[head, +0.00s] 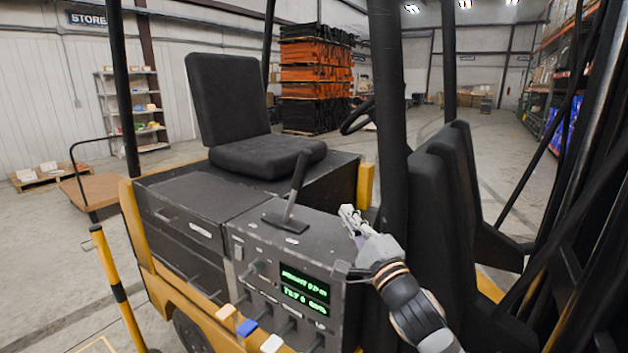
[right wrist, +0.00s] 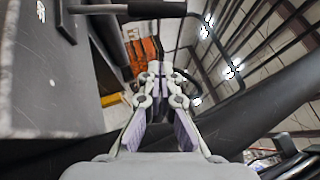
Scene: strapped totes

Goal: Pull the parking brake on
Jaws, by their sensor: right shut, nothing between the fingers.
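The parking brake lever (head: 297,182) is a dark handle on a flat base on top of the forklift's console (head: 240,225). It stands fairly upright, its top leaning a little to the right in the head view. In the right wrist view the lever (right wrist: 150,9) crosses the top edge as a dark bar, partly cut off. My right gripper (head: 346,212) is right of the lever, near the console's right edge, apart from the lever. In the right wrist view the gripper (right wrist: 160,68) has its fingertips together with nothing between them. My left gripper is not in view.
A black post (head: 388,110) rises just behind my right gripper. The seat (head: 265,155) is beyond the lever. A green display (head: 303,285) and several small knobs are on the console's front. Black padded panels (head: 450,190) stand to the right. The space above the console is free.

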